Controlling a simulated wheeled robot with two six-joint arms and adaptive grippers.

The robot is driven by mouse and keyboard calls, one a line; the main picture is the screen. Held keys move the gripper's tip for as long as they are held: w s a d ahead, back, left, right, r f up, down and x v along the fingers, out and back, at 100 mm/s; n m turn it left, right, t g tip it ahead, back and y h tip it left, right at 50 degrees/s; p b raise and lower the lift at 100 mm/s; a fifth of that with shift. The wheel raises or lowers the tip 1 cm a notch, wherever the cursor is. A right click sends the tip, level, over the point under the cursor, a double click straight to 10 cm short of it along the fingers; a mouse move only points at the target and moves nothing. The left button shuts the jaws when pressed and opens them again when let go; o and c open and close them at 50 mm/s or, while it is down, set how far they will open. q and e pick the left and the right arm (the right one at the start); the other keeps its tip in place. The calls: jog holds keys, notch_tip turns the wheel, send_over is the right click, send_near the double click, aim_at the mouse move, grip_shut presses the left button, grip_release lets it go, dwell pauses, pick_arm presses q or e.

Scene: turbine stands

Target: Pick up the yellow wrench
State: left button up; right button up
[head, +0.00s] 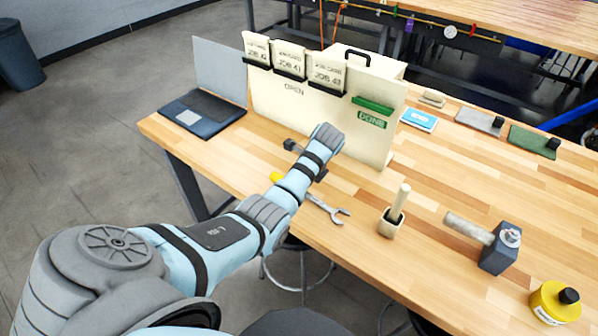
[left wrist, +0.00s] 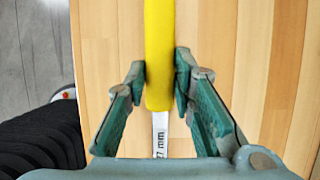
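The yellow wrench has a yellow handle and a steel shaft and head. In the head view its open-ended head (head: 338,214) shows on the wooden bench near the front edge, and a bit of yellow handle shows left of my arm; my left arm covers the middle. In the left wrist view the yellow handle (left wrist: 160,50) runs between the fingers of my left gripper (left wrist: 161,82), with a pad against each side. The steel shaft below it reads "27 mm". I cannot tell whether it is lifted. My right gripper is out of view.
A pale board (head: 300,112) with job cards stands behind my wrist, a laptop (head: 205,110) to its left. A holder with a wooden handle (head: 392,221), a hammer (head: 497,250) and a yellow bottle (head: 555,303) stand to the right. A dark part near my wrist is unclear.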

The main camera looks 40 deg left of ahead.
pick_arm(q)
grip_shut()
jog(key=shift+r, duration=0.1)
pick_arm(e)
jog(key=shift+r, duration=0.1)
